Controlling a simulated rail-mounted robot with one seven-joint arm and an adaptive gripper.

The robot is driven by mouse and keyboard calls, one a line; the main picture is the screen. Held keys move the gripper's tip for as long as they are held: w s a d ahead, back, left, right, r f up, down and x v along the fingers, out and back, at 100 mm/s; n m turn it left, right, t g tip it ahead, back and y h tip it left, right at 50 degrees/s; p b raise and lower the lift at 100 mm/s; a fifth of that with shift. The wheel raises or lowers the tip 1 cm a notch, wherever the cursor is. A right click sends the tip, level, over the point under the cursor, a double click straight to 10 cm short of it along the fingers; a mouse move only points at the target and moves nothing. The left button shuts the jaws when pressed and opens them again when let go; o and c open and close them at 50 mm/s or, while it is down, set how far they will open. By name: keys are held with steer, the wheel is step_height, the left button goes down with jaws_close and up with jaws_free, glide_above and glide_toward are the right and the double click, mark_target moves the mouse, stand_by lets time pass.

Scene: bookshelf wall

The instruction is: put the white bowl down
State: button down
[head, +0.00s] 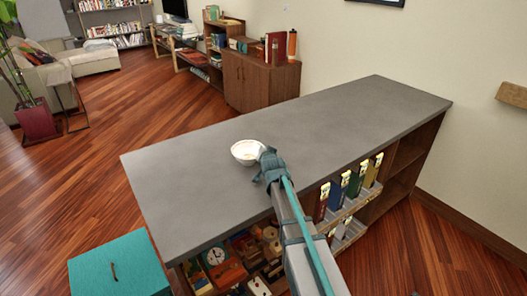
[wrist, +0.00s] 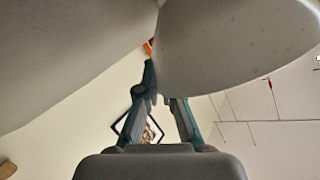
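My gripper (head: 264,157) reaches in from the front right and meets the bowl's right side. In the wrist view the bowl (wrist: 240,45) fills the upper right. There my gripper (wrist: 160,90) has one finger on each side of the bowl's edge, shut on its wall. The bowl hides part of the right finger.
The shelf top is clear around the bowl. Below it are coloured books (head: 347,187) and small items including a clock (head: 215,256). A teal box (head: 120,266) stands at the lower left. A wooden cabinet (head: 260,80) stands behind.

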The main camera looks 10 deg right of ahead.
steer(key=shift+f, duration=0.15)
steer(key=c, duration=1.3)
jaws_free()
steer(key=shift+r, duration=0.2)
steer(key=shift+o, duration=0.2)
steer(key=b+v, duration=0.3)
steer(key=v, duration=0.9)
